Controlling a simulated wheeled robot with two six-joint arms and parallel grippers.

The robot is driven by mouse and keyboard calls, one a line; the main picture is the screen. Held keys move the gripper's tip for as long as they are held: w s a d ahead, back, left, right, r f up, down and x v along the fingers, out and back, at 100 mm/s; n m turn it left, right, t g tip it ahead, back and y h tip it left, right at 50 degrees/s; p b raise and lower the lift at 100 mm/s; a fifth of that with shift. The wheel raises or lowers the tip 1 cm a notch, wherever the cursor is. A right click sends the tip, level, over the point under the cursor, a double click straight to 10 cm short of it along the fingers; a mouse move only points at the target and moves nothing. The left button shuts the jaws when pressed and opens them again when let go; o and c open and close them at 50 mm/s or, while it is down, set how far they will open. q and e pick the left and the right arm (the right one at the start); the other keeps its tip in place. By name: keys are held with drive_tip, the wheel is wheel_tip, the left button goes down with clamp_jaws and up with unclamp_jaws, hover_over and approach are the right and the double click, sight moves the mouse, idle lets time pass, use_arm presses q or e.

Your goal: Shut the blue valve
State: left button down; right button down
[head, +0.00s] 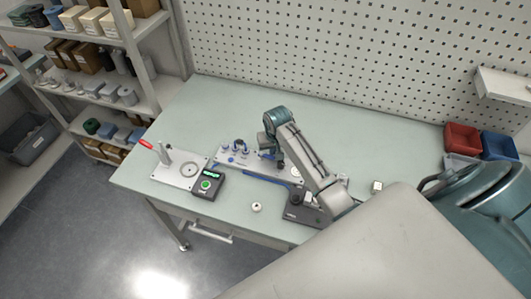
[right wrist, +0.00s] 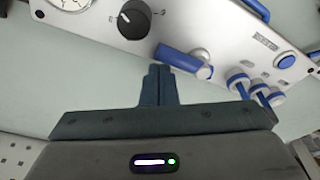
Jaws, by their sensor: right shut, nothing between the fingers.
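The blue valve is a blue bar lever (right wrist: 180,60) on a pale round pivot, in the right wrist view. The lever lies roughly along the near long edge of the white panel (right wrist: 105,35). My right gripper (right wrist: 158,70) is shut and empty, its fingertips just beside the lever's free end; I cannot tell whether they touch it. In the head view my right gripper (head: 278,163) is low over the panel and its arm hides part of it. My left gripper is not in view.
The panel also carries a black knob (right wrist: 133,18), a gauge (right wrist: 68,3), a blue button (right wrist: 285,61) and several blue plungers (right wrist: 240,82). Left of it are a device with a green button (head: 207,186) and a red-handled clamp (head: 147,144). Red (head: 462,138) and blue bins stand at the right.

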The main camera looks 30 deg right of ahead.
sight(271, 157)
drive_tip(key=shift+s+a, duration=0.1)
drive_tip(key=shift+a, duration=0.1)
idle(0.4)
drive_tip(key=shift+s+a, duration=0.1)
drive_tip(key=shift+a, duration=0.05)
drive_tip(key=shift+s, duration=0.1)
drive_tip(key=shift+s+a, duration=0.35)
drive_tip(key=shift+a, duration=0.05)
idle(0.5)
drive_tip(key=shift+s+a+r, duration=0.1)
drive_tip(key=shift+s+a, duration=0.2)
drive_tip(key=shift+a, duration=0.1)
